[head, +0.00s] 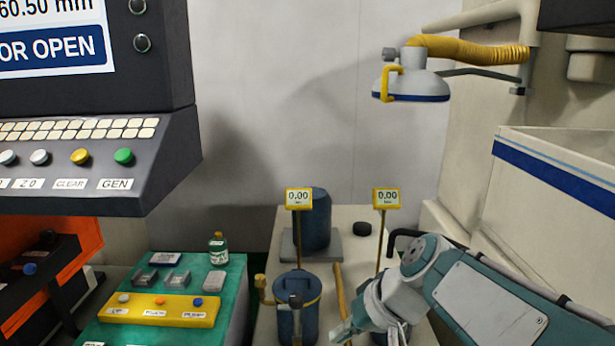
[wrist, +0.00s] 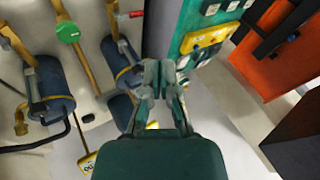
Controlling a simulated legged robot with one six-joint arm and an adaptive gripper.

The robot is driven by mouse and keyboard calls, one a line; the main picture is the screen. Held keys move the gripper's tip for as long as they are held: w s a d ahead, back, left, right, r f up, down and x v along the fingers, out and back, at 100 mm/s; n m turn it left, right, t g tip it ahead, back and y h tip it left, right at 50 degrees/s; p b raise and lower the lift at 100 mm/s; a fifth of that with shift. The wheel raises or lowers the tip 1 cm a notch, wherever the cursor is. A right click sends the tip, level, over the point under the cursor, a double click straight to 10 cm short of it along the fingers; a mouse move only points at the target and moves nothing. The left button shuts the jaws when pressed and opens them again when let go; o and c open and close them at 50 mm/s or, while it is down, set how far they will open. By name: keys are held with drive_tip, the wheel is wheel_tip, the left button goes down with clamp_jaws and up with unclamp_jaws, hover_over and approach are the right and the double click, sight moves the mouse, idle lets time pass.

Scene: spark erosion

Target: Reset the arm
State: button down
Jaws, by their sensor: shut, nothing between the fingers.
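My gripper (wrist: 162,75) shows in the wrist view with its fingers together and nothing between them. It hangs over the front of the pale bench, near a dark blue canister (wrist: 125,75). In the head view my gripper (head: 343,333) is low, right of the front blue canister (head: 297,318), and its tips are partly cut by the frame's lower edge. My teal and grey arm comes in from the lower right. I cannot tell whether the gripper touches anything.
A control console (head: 110,160) fills the left. A green bench (head: 225,305) carries a yellow button strip (head: 160,310) and a small bottle (head: 217,249). A white hood (head: 411,84) hangs above; a white tank (head: 560,185) is at right.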

drive_tip(key=s+d+f+m+t+h, duration=0.1)
drive_tip(key=s+d+f+t+h, duration=0.1)
drive_tip(key=s+d+h, duration=0.4)
drive_tip(key=shift+s+d+f+m+t, duration=0.5)
drive_tip(key=shift+s+d, duration=1.55)
drive_tip(key=shift+s, duration=1.05)
drive_tip(key=shift+f, duration=0.1)
